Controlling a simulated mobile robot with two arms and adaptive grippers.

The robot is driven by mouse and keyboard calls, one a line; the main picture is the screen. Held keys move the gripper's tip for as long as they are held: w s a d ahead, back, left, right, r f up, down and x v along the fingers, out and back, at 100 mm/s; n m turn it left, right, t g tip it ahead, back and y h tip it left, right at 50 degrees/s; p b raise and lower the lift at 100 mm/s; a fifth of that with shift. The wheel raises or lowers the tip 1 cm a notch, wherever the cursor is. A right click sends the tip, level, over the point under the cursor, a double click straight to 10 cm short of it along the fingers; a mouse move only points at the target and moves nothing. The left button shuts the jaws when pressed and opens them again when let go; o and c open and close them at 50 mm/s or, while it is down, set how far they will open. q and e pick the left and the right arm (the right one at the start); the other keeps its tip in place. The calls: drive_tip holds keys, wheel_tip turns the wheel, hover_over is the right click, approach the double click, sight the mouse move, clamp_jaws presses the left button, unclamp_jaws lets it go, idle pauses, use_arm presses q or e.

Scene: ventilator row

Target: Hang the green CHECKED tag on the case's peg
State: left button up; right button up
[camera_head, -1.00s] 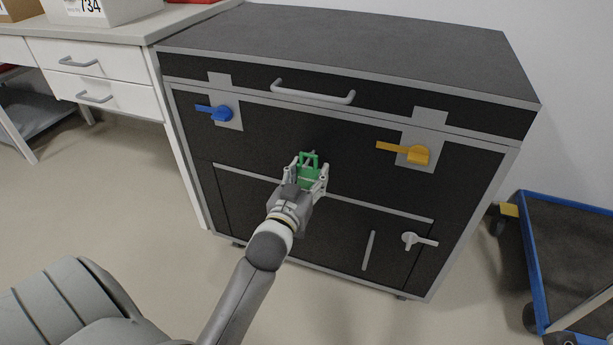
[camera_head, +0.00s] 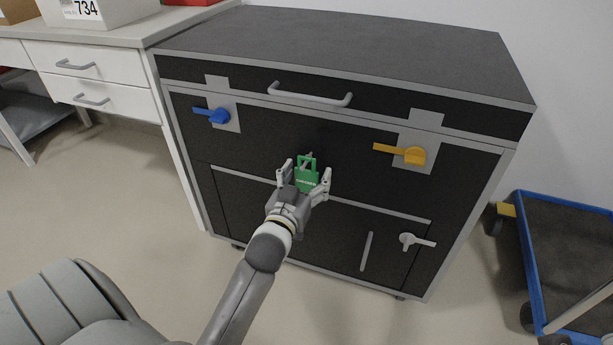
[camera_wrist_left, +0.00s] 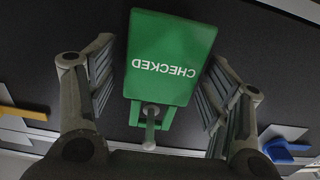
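The green CHECKED tag (camera_head: 307,177) is at the dark case's front (camera_head: 260,135), its loop around the grey peg (camera_head: 309,157). In the left wrist view the tag (camera_wrist_left: 170,58) shows its lettering upside down, and the peg (camera_wrist_left: 150,130) passes through the loop. My left gripper (camera_head: 305,178) is open around the tag, one finger on each side. In the left wrist view the left finger stands clear of the tag; the right finger is close to its edge, and I cannot tell whether they touch. My right gripper is not in view.
The case front also has a blue latch (camera_head: 219,116), a yellow latch (camera_head: 414,155), a grey handle (camera_head: 310,95) and a grey lower latch (camera_head: 408,241). A white desk (camera_head: 95,75) is at left, a blue-edged cart (camera_head: 570,240) at right.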

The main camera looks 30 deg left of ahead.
use_arm(q)
drive_tip(key=shift+s, duration=0.1)
drive_tip(key=v, duration=1.1)
drive_tip(key=shift+s, duration=0.4)
drive_tip(key=shift+d, duration=0.1)
